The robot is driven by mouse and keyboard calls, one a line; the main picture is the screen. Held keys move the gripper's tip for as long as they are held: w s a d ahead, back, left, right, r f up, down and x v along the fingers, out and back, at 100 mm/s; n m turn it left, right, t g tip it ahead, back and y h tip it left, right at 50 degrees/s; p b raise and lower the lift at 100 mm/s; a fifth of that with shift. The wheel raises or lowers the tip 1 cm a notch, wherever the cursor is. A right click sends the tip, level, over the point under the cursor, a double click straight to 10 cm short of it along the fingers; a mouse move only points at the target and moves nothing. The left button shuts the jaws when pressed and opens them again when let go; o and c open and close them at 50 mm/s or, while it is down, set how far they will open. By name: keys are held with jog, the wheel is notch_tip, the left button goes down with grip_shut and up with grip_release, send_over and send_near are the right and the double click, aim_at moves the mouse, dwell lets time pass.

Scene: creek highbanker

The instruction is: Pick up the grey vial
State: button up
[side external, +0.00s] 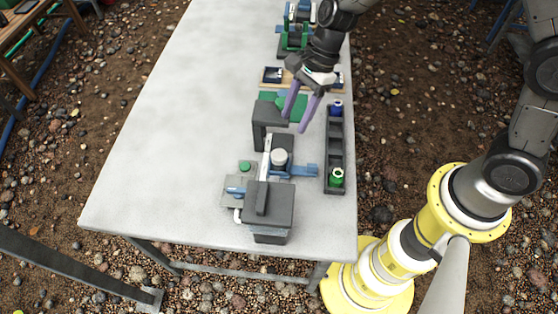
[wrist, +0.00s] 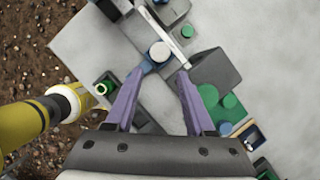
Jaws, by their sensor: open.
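A light grey round-topped piece, which looks like the grey vial (side external: 279,157), stands upright in the dark fixture beside a blue clamp (side external: 303,170). In the wrist view the grey top (wrist: 160,51) shows just beyond my fingertips, roughly centred between them. Only its top shows clearly; its lower body is hidden. My gripper (side external: 296,122) has two purple fingers, spread apart and empty, above the table and behind the vial in the side view. In the wrist view my gripper (wrist: 161,73) points toward the vial without touching it.
A dark rack (side external: 335,150) on the right holds a blue vial (side external: 336,107) and a green vial (side external: 337,177). A tall dark grey block (side external: 268,113) stands left of my fingers. A dark box (side external: 268,207) stands in front. The table's left side (side external: 170,130) is clear.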

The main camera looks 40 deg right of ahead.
aim_at(280, 154)
jog(key=x, duration=1.2)
jog(key=shift+f, duration=0.4)
grip_shut()
